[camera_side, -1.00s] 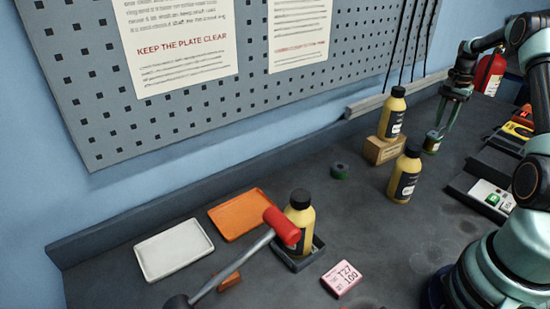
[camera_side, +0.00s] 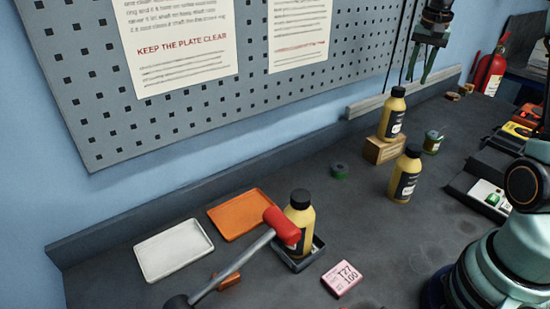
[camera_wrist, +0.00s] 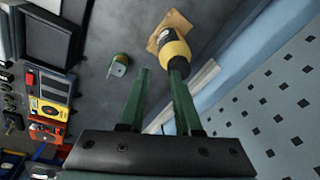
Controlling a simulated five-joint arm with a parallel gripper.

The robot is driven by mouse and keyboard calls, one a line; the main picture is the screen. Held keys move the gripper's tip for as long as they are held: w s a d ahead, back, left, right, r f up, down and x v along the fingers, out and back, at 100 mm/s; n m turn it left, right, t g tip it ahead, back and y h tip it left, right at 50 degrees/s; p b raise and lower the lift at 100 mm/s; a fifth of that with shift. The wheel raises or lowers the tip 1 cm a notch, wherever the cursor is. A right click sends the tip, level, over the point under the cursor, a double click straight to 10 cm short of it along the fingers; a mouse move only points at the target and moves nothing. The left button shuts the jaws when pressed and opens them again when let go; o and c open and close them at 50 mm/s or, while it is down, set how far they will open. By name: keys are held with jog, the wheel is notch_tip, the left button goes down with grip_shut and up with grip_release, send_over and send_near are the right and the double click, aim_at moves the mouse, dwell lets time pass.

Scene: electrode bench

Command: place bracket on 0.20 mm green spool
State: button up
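A green spool (camera_side: 434,148) stands on the bench right of the two nearby bottles. A small grey bracket (camera_wrist: 118,69) shows at this spool in the wrist view, overlapping its green side (camera_wrist: 122,58). It looks like it rests on or against the spool; exact seating is too small to tell. My gripper (camera_side: 417,78) is raised high above the bench, behind and above the spool. Its two green fingers are apart and empty, also in the wrist view (camera_wrist: 160,73). Another dark green spool (camera_side: 340,171) sits farther left. Thickness labels are unreadable.
One yellow bottle (camera_side: 393,113) stands on a wooden block (camera_side: 384,149), another (camera_side: 405,174) in front. A third (camera_side: 299,222) stands in a dark tray beside a red-headed mallet (camera_side: 281,226). Small brown reels (camera_side: 452,96) lie near the back wall.

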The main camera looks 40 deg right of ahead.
jog(key=s+a+n+t, duration=0.1)
jog(key=s+a+n, duration=0.2)
jog(key=a, duration=0.6)
jog(key=s+a+n+t, duration=0.1)
jog(key=s+a+n, duration=0.2)
jog(key=a, duration=0.7)
jog(key=s+a+f+n+t+y, duration=0.1)
jog(key=s+a+n+t, duration=0.1)
jog(key=a+n, duration=0.4)
jog(key=s+a, duration=0.1)
jog(key=a, duration=0.3)
jog(key=shift+n, duration=0.4)
jog(key=shift+o, duration=0.3)
jog(key=shift+s, duration=0.1)
